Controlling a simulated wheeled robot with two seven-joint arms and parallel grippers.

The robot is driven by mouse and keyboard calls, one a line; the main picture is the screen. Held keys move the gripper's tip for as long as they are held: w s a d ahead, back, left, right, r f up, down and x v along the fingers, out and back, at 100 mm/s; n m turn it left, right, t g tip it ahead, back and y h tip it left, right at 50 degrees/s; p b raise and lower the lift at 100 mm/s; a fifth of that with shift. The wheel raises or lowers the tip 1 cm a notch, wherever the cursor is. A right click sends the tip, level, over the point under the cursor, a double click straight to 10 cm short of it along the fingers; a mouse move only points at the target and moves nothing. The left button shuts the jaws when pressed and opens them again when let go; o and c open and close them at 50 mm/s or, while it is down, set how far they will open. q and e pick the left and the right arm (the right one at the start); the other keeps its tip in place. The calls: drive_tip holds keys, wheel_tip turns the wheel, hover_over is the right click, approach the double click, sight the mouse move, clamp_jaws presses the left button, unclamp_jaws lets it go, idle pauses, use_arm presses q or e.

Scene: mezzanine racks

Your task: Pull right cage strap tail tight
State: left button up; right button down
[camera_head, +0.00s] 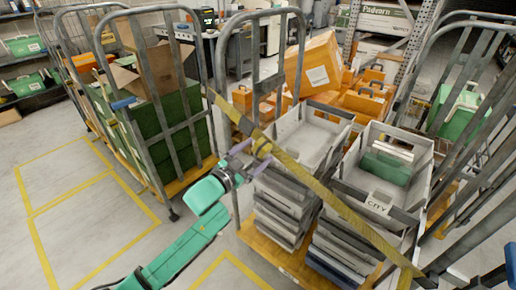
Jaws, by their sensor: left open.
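A yellow strap (335,203) runs diagonally across the front of the right cage (222,62), from its upper left post down to the lower right. A yellowish buckle (262,147) sits on the strap near its upper end. I cannot make out a separate loose tail. My left gripper (251,157) reaches in from the lower left, its two lilac fingers apart at the buckle, one on each side below it. Whether they touch the buckle or strap is unclear.
Grey stacked trays (283,210) and open grey totes (381,205) fill the cage behind the strap, with orange crates (362,100) behind. Another cage (163,135) with green boxes stands left. Floor with yellow lines (75,200) is clear at left.

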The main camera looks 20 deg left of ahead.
use_arm(q)
drive_tip(key=shift+w+d, duration=0.3)
drive_tip(key=shift+w, duration=0.2)
clamp_jaws()
drive_tip(key=shift+s+d+f, duration=0.15)
drive_tip(key=shift+d+f, duration=0.05)
drive_tip(key=d+f, duration=0.1)
drive_tip(key=d, duration=0.1)
drive_tip(key=s+d+b, duration=0.1)
drive_tip(key=d, duration=0.1)
drive_tip(key=s+d+f, duration=0.1)
drive_tip(key=d, duration=0.1)
drive_tip(key=shift+s+f, duration=0.2)
drive_tip(key=shift+f, duration=0.1)
drive_tip(key=shift+a, duration=0.1)
use_arm(e)
drive_tip(key=shift+a+f, duration=0.1)
drive_tip(key=shift+f, duration=0.45)
use_arm(q)
drive_tip(key=shift+c, duration=0.3)
unclamp_jaws()
drive_tip(key=shift+o, duration=0.3)
drive_tip(key=shift+d+r, duration=0.1)
drive_tip(key=shift+d, duration=0.1)
use_arm(e)
drive_tip(key=shift+f, duration=0.1)
use_arm(q)
drive_tip(key=shift+a, duration=0.1)
